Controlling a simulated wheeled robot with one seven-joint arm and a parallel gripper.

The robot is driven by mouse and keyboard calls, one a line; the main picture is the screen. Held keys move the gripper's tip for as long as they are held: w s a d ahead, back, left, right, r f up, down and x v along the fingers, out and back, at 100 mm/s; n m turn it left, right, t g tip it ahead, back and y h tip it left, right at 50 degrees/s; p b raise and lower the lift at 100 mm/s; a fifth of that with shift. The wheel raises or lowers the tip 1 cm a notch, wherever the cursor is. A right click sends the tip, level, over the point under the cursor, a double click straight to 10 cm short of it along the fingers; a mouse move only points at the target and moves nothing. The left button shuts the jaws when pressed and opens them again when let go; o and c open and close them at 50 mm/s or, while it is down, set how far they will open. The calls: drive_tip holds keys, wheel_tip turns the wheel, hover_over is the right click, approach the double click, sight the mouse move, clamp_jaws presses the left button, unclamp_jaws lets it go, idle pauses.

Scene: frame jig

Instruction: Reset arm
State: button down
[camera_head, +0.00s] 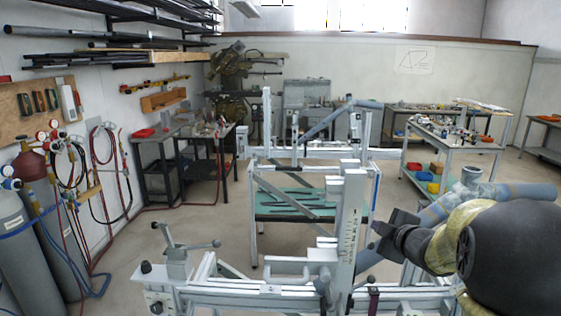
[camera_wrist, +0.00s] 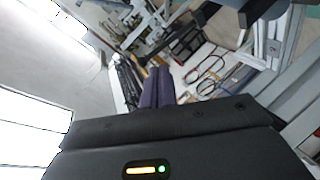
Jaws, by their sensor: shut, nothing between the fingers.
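My arm enters the head view from the right, and my dark gripper (camera_head: 376,228) points left, just right of the jig's upright post as seen there. In the wrist view my gripper (camera_wrist: 157,72) shows two purple-grey fingers lying side by side, shut with nothing between them. The frame jig (camera_head: 270,290) of pale metal rails fills the front middle of the head view. Blue-grey tubes (camera_head: 430,213) show behind and beside my arm. I cannot tell how far the fingers are from the post.
A green-topped table (camera_head: 290,212) stands behind the front rails. A bench with bins (camera_head: 455,140) is at the back right. Gas cylinders (camera_head: 45,215) and hoses line the left wall. Open floor (camera_head: 205,225) shows left of the jig.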

drive_tip(key=s+a+f+m+g+h, duration=0.1)
drive_tip(key=s+a+f+m+g, duration=0.2)
drive_tip(key=s+f+m, duration=0.2)
drive_tip(key=s+a+f+m+g+h, duration=0.1)
drive_tip(key=s+a+f+m+g, duration=0.3)
drive_tip(key=s, duration=0.8)
drive_tip(key=s+a+f+m+g+h, duration=0.1)
drive_tip(key=s+a+f+m+g, duration=0.2)
drive_tip(key=s+f, duration=0.4)
drive_tip(key=s+m+g, duration=0.1)
drive_tip(key=m, duration=0.1)
drive_tip(key=shift+s+a+f+m, duration=0.15)
drive_tip(key=shift+a+f+m, duration=0.1)
drive_tip(key=shift+f+m, duration=0.1)
